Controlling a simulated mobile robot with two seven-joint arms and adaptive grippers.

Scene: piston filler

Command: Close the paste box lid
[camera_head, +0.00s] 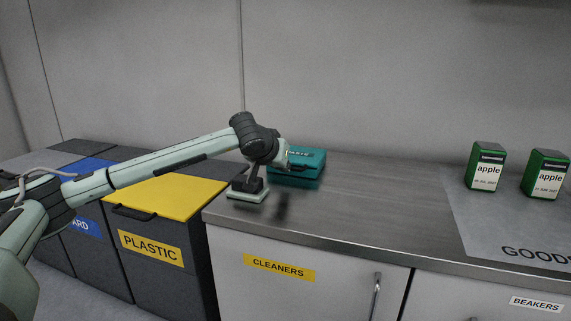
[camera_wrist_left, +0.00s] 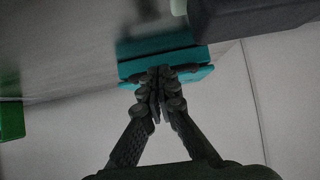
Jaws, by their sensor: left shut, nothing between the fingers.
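The teal paste box (camera_head: 308,170) stands on the counter near the wall, its label partly hidden by my left arm. Its lid (camera_head: 313,156) lies down over the body, with a thin dark line between them; I cannot tell whether it is fully shut. The box also shows in the left wrist view (camera_wrist_left: 140,66). My left gripper (camera_wrist_left: 164,76) is shut and empty, with its fingertips overlapping the box edge there; contact cannot be told. In the head view, its fingers are mostly hidden by the wrist. My right gripper is not in view.
A small stand with a pale square base (camera_head: 246,193) sits left of the box, close to my arm. Two green apple boxes (camera_head: 486,166) (camera_head: 545,173) stand on the grey mat (camera_head: 475,225) at right. The middle counter (camera_head: 385,200) is clear. The yellow-lidded plastic bin (camera_head: 170,195) is at left.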

